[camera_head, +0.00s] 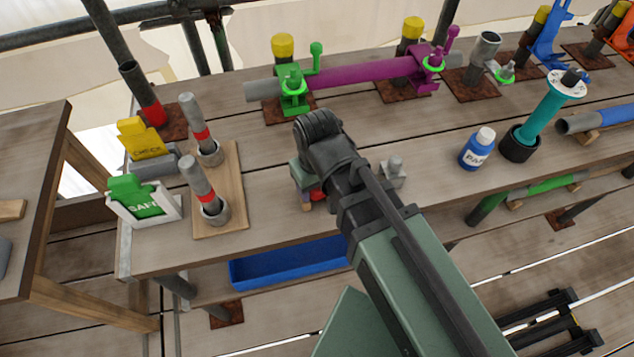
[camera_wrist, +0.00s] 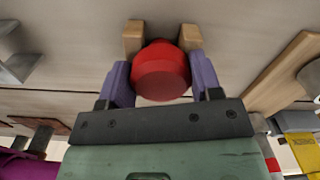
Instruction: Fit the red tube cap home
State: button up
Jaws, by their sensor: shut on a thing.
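The red cap (camera_wrist: 160,72) is between the two purple-grey fingers of my gripper (camera_wrist: 160,82) in the wrist view. The fingers are shut on its sides. In the head view my gripper (camera_head: 310,188) is low over the middle of the bench, and a little of the red cap (camera_head: 317,195) shows under it. Two tan pieces (camera_wrist: 134,38) lie beyond the cap; I cannot tell whether the cap touches them. An upright dark tube (camera_head: 138,90) with an open top and a red band near its base stands at the back left, apart from my gripper.
Two red-banded grey tubes stand in cups on a wooden board (camera_head: 232,213). A green SAFE sign (camera_head: 143,203) and a yellow CHECK sign (camera_head: 141,140) are at the left. A purple clamped pipe (camera_head: 365,72) lies at the back. A blue bottle (camera_head: 476,150) stands at the right.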

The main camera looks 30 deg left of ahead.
jog(key=o, duration=1.2)
jog(key=shift+r, duration=0.1)
notch_tip(320, 180, up, 9)
jog(key=p, duration=0.9)
jog(key=w+d+m, duration=0.4)
jog(key=d, duration=0.8)
jog(key=w+d+m, duration=0.3)
jog(key=w+d, duration=0.2)
jog(key=d, duration=0.7)
jog(key=w+d+m, duration=0.4)
jog(key=d, duration=0.8)
jog(key=shift+w+d+m, duration=0.25)
jog(key=shift+d+m, duration=0.05)
jog(key=shift+d, duration=0.05)
